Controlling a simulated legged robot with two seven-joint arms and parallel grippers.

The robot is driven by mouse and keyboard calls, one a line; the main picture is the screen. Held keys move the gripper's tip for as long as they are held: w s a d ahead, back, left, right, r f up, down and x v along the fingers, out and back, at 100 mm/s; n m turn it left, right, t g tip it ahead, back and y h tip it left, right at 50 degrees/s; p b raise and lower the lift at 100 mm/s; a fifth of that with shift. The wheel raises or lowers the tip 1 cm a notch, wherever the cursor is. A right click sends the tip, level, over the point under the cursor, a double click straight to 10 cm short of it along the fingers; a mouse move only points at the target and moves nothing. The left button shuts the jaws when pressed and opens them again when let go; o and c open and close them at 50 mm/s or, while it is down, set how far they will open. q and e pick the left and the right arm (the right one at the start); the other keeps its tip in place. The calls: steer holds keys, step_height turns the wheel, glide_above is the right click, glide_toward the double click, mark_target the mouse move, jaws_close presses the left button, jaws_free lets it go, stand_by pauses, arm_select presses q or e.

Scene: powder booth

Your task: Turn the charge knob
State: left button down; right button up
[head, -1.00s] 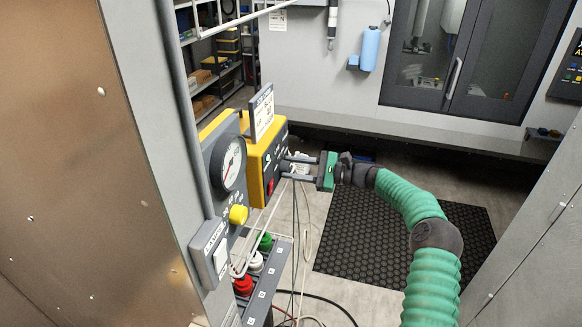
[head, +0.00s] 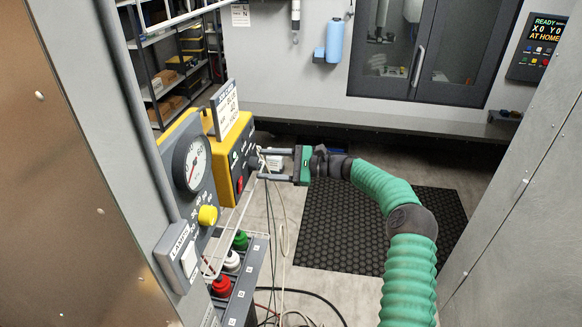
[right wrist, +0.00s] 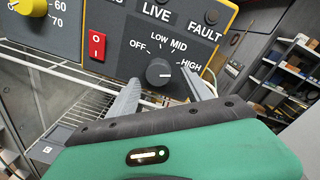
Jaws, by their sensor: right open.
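The charge knob (right wrist: 160,71) is a round dark knob on the grey face of a yellow-edged control box (head: 222,190). In the right wrist view, OFF, LOW, MID and HIGH are printed around it, and its small white mark appears to point right, towards HIGH. My right gripper (head: 261,165) is open, its two fingers reaching left to the box face. In the right wrist view the fingers (right wrist: 163,88) stand either side of the knob's lower part, with gaps; contact cannot be told. My left gripper is not in view.
Beside the knob is a red switch (right wrist: 97,45). A pressure gauge (head: 192,164) and yellow dial (head: 208,215) sit on the nearer panel. A wire rack (head: 232,225) and a shelf with coloured bottles (head: 222,286) lie below. A grey wall (head: 525,190) bounds the right; dark mat (head: 340,235) covers the floor.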

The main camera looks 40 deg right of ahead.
steer(key=b+v, duration=0.5)
steer(key=v, duration=1.1)
steer(key=shift+w+d+f, duration=0.2)
steer(key=shift+f, duration=0.05)
steer(key=shift+a+r, duration=0.1)
steer(key=shift+a, duration=0.1)
steer(key=shift+s, duration=0.1)
